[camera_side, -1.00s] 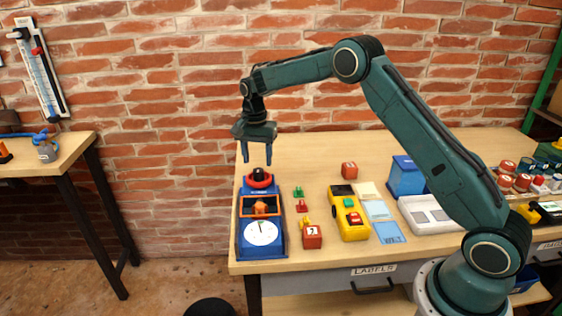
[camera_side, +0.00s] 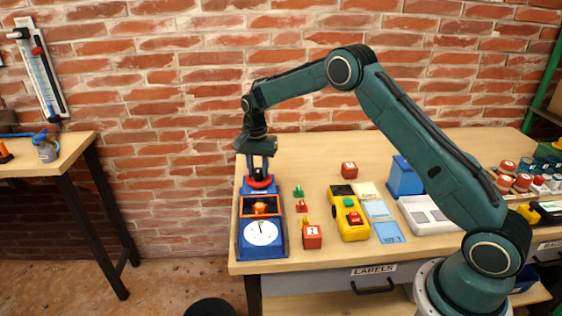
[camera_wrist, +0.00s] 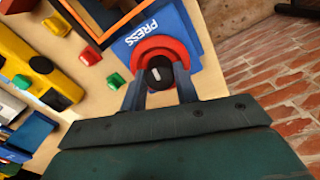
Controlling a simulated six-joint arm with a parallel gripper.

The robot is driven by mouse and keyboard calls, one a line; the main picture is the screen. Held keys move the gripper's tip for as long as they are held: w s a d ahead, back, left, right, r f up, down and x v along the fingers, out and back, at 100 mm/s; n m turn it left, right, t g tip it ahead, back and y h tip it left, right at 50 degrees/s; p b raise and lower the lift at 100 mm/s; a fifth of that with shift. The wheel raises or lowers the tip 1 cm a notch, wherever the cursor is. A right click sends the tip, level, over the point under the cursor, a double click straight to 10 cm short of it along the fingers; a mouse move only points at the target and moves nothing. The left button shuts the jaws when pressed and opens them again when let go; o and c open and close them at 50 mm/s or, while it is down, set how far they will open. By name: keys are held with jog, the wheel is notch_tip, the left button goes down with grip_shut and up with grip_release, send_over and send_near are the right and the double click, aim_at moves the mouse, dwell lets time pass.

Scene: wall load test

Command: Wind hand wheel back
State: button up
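The hand wheel is a red ring (camera_side: 258,184) with a black knob on top, at the back end of a blue press (camera_side: 241,240) on the bench. In the wrist view the red ring (camera_wrist: 147,43) lies just beyond my fingers, and the black knob (camera_wrist: 160,72) shows between them. My gripper (camera_side: 260,173) points straight down over the wheel, one finger on each side of the knob. In the wrist view my gripper (camera_wrist: 161,76) looks open, its fingers apart; whether they touch the knob is unclear.
The press has an orange frame (camera_side: 244,206) and a white dial (camera_side: 261,233) in front. Beside it stand a green block (camera_side: 298,191), red blocks (camera_side: 312,237) and a yellow device (camera_side: 349,218). The bench behind these is mostly clear, with a brick wall beyond.

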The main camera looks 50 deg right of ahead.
jog(key=shift+n, duration=0.3)
